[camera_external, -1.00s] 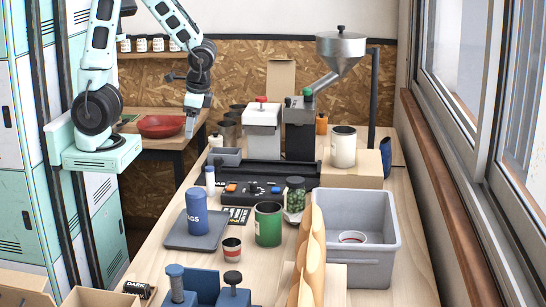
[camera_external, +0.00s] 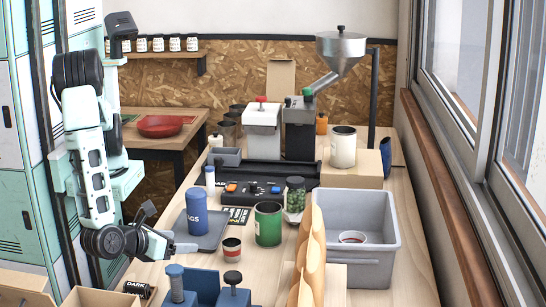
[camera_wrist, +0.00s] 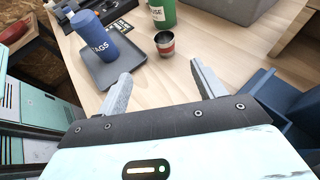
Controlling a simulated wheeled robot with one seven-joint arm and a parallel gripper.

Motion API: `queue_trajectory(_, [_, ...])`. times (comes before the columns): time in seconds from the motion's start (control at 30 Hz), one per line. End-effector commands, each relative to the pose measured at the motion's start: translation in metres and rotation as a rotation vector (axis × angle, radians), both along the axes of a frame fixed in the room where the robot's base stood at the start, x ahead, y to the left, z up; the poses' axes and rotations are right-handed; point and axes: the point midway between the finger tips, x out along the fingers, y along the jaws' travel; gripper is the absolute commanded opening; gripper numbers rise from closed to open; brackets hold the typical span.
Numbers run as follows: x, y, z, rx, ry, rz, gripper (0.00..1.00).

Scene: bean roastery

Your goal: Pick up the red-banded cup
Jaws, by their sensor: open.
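The red-banded cup (camera_external: 231,251), a small metal cup with a red band, stands upright on the wooden bench, right of the grey scale. In the wrist view the cup (camera_wrist: 165,44) is ahead of the fingers, near the line between them. My gripper (camera_external: 188,248) is low at the bench's left side, left of the cup and apart from it. In the wrist view my gripper (camera_wrist: 161,70) is open, with nothing between the fingers. A round red-and-white rim (camera_external: 352,237) shows inside the grey bin; most of that thing is hidden.
A blue cylinder (camera_external: 196,211) stands on the scale (camera_external: 178,236). A green can (camera_external: 268,225) stands behind the cup. Bare bench surrounds the cup.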

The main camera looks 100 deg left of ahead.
Motion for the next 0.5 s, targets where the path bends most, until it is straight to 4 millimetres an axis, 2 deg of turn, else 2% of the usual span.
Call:
queue_trajectory(0.07, [-0.005,-0.008,-0.005,0.018,0.001,-0.040,0.68])
queue_trajectory(0.17, [-0.002,-0.006,-0.008,0.026,0.000,-0.053,0.68])
queue_trajectory(0.5, [0.035,0.045,-0.031,0.028,0.002,-0.049,0.68])
